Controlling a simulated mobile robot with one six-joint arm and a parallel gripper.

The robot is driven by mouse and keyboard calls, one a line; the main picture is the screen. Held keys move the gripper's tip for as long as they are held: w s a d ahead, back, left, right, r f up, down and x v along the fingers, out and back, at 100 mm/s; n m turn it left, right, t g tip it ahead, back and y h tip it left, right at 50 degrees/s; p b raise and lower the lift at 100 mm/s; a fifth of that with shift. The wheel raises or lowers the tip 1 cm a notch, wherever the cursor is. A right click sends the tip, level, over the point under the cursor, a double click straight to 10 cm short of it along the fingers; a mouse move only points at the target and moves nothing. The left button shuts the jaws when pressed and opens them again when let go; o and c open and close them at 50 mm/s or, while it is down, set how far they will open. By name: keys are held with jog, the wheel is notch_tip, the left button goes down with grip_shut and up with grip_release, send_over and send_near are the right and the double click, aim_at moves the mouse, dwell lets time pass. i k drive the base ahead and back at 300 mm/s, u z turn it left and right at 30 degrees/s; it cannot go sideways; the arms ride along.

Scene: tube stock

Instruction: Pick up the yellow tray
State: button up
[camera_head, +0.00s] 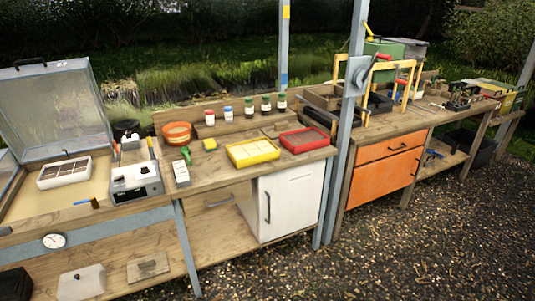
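The yellow tray (253,152) lies on the wooden bench top, near its front edge and above the white cabinet. It is shallow and rectangular, with a raised rim and a pale inside; I cannot tell what is in it. A red tray (304,140) of similar shape lies just to its right, close beside it. My gripper is not in view.
Left of the yellow tray are a small yellow block (210,144), a green object (186,156) and an orange bowl (177,134). Several small bottles (249,107) stand behind. A blue-grey post (349,120) rises at the right. Gravel ground (410,235) in front is open.

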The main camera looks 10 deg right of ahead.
aim_at(245, 154)
jog(key=u, duration=0.35)
jog(key=i, duration=1)
jog(key=z, duration=0.3)
